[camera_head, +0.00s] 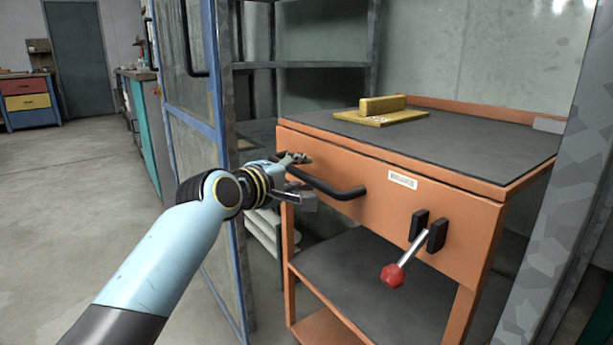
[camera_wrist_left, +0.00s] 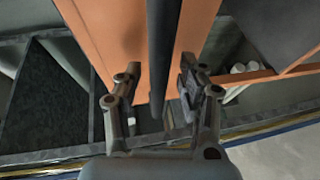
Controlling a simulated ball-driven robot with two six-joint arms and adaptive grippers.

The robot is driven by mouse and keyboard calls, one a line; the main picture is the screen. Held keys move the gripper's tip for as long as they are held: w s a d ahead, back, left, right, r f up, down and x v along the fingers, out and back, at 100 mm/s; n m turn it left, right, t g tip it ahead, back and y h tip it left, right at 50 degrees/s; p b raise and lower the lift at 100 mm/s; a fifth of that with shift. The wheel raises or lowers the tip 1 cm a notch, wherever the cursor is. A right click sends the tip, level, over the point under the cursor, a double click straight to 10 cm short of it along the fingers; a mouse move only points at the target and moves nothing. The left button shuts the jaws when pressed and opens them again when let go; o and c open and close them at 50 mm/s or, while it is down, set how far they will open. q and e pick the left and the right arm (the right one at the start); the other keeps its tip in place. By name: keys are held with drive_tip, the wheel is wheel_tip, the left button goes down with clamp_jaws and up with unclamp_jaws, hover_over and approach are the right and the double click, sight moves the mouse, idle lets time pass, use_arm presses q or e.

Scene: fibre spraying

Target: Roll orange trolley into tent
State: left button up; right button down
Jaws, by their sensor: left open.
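The orange trolley (camera_head: 455,210) fills the right half of the head view, with a dark top and a dark lower shelf. A black bar handle (camera_head: 345,191) is fixed to its front. A lever with a red knob (camera_head: 392,275) hangs at the right of that front. My left gripper (camera_head: 300,178) is at the left end of the handle. In the left wrist view its open fingers (camera_wrist_left: 157,98) stand on either side of the handle (camera_wrist_left: 163,50), with gaps showing. The trolley's orange front (camera_wrist_left: 115,40) lies behind the handle. My right gripper is out of view.
A yellow block on a yellow board (camera_head: 382,110) lies on the trolley top. A blue-framed, clear-panelled door (camera_head: 190,120) stands left of the trolley. A grey metal post (camera_head: 580,160) is close on the right. Open concrete floor (camera_head: 80,190) lies at left.

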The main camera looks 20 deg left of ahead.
use_arm(q)
drive_tip(key=shift+w, duration=0.1)
clamp_jaws()
idle(0.3)
